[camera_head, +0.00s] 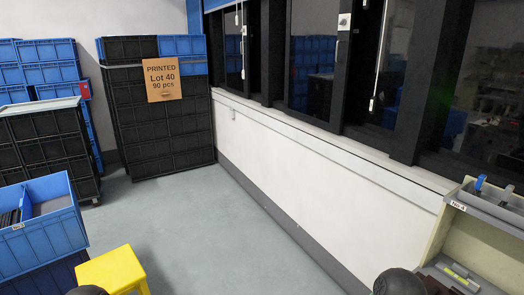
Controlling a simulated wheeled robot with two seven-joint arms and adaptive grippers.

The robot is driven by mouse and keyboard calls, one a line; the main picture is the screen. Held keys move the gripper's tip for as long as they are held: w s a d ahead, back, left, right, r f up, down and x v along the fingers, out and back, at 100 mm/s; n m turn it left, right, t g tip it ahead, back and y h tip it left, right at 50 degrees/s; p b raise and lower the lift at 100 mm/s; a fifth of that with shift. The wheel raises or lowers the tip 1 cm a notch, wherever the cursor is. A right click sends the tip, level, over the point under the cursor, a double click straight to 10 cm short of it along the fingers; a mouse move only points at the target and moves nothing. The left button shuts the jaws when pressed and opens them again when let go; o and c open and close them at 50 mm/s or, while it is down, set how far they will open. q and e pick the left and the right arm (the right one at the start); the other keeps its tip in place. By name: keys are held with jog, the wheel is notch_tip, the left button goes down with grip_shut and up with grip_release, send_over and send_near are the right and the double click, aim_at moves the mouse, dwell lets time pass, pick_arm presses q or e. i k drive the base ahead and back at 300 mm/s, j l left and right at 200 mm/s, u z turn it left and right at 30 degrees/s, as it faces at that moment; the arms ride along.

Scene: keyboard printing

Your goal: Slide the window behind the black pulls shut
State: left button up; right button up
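The window (312,62) runs along the right wall above a pale sill, with dark panes in thick black frames. Thin cords hang in front of it. One long cord ends in a small pale pull (372,104) near the sill, and another cord (243,45) hangs at the far left pane. A small light fitting (344,22) sits on a frame post. I cannot make out clearly black pulls against the dark frames, nor tell which pane stands open. Neither gripper shows; only dark rounded parts, likely of my arms, show at the bottom edge.
Black and blue crates (160,118) with a "PRINTED Lot 40" sign stand at the back left. A blue bin (40,235) and a yellow stool (112,268) are at the front left. A beige workstation (447,225) stands at the right. The grey floor (215,240) between is clear.

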aim_at(319, 48)
jog(key=i, duration=2.2)
